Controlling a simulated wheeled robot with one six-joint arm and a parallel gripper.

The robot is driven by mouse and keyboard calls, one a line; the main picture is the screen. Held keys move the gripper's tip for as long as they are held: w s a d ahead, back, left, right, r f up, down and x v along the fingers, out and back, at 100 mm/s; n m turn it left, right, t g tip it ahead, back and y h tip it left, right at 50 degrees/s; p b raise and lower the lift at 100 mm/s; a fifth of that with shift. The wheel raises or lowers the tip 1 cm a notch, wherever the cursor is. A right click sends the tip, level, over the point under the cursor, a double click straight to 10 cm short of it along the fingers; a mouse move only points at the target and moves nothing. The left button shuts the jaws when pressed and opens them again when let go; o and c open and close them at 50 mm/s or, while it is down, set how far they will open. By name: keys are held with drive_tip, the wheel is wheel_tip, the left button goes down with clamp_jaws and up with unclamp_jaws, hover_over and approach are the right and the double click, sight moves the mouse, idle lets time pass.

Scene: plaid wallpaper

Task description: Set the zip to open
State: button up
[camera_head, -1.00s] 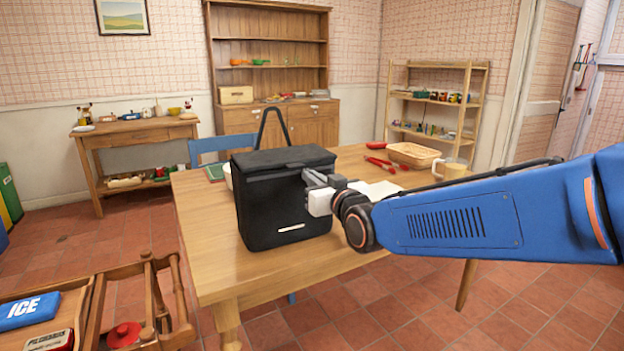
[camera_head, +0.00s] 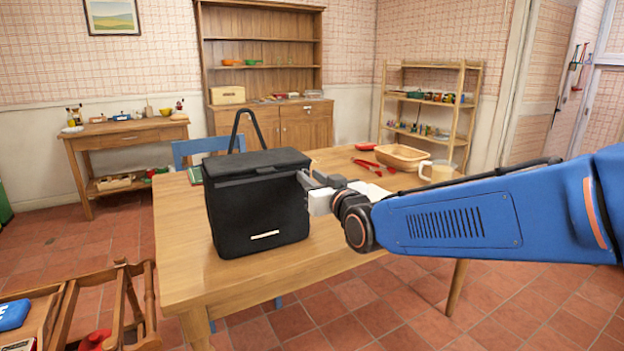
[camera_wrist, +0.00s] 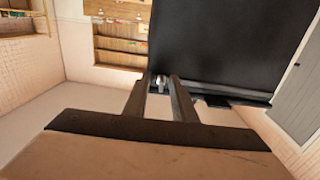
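A black cooler bag (camera_head: 258,215) stands upright on the wooden table, its lid down and its handle strap raised. My gripper (camera_head: 304,180) is at the bag's upper right edge, just below the lid. In the wrist view the dark bag (camera_wrist: 235,40) fills the upper right. A small silver piece (camera_wrist: 160,83), which looks like the zip pull, shows between the tips of my gripper (camera_wrist: 161,80). The two fingers stand apart with a narrow gap; I cannot tell whether they touch the piece. The zip line itself is too dark to make out.
The wooden table (camera_head: 185,255) also holds a tan basket (camera_head: 402,157), a cream mug (camera_head: 437,171) and red tongs (camera_head: 368,166) behind my arm. A blue chair (camera_head: 200,147) stands behind the table. A wooden rack (camera_head: 120,310) is at lower left.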

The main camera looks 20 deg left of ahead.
drive_tip(key=shift+s, duration=0.1)
drive_tip(key=v, duration=1.7)
drive_tip(key=shift+d, duration=0.2)
drive_tip(key=shift+r, duration=0.1)
